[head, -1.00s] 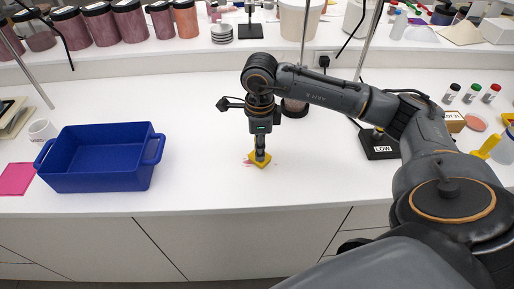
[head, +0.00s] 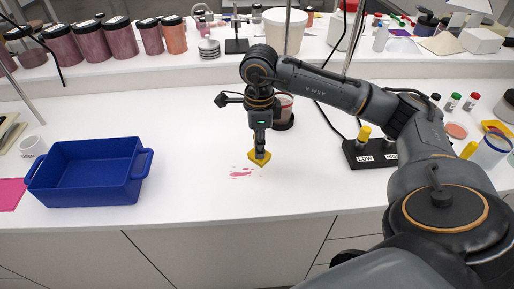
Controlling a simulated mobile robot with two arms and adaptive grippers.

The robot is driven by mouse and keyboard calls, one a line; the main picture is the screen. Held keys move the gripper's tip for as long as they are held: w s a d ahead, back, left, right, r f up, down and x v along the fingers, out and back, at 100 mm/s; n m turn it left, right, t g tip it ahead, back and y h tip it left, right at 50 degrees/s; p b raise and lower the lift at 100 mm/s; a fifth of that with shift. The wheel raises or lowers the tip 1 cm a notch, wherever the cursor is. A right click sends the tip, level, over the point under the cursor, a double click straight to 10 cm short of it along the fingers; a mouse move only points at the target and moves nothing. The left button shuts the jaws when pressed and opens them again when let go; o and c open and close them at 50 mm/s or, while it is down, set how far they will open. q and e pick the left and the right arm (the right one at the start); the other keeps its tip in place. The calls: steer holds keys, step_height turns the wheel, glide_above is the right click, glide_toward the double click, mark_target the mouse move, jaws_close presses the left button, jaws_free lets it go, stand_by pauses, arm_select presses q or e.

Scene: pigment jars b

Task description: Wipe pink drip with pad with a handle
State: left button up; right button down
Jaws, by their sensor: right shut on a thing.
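The pink drip (head: 241,173) shows as streaky pink smears on the white counter, left of and below the pad in the head view. The yellow pad (head: 259,157) is held in my right gripper (head: 259,143), which is shut on its handle; the handle is mostly hidden by the fingers. The pad is tilted and appears just beside the smears; I cannot tell whether it touches the counter. My left gripper is not in view.
A blue bin (head: 88,178) stands at the left, with a white mug (head: 33,147) behind it. A jar (head: 283,112) stands behind my gripper. The front middle counter is clear.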

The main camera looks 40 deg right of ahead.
steer(key=shift+r+p, duration=0.55)
steer(key=shift+r, duration=0.75)
